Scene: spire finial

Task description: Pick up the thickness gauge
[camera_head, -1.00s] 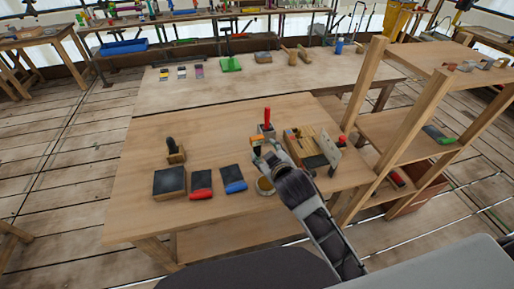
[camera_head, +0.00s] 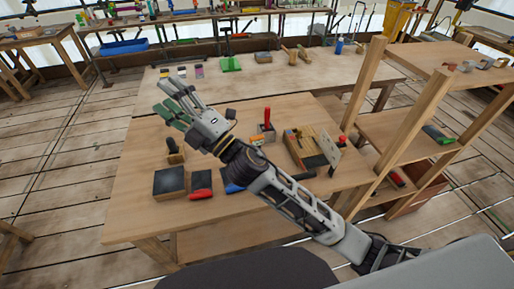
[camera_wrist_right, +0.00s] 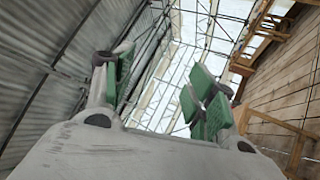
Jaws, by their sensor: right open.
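I cannot pick out the thickness gauge with certainty; the small tools on the bench are too small to name surely. My right gripper (camera_head: 174,104) is in the head view, with its fingers spread apart and green pads showing. It is raised above the left part of the near workbench (camera_head: 140,205) and points to the upper left. In the right wrist view, the open gripper (camera_wrist_right: 165,92) has nothing between its pads; behind it are the wall and roof frame. My right forearm hides part of the bench. My left gripper is not in view.
On the bench are a dark block (camera_head: 170,181), a red-edged pad (camera_head: 200,183), a black-handled tool (camera_head: 173,147), a red-handled tool (camera_head: 267,117) and a wooden tool box (camera_head: 303,155). A wooden shelf (camera_head: 400,135) stands at the right. The bench's front left is clear.

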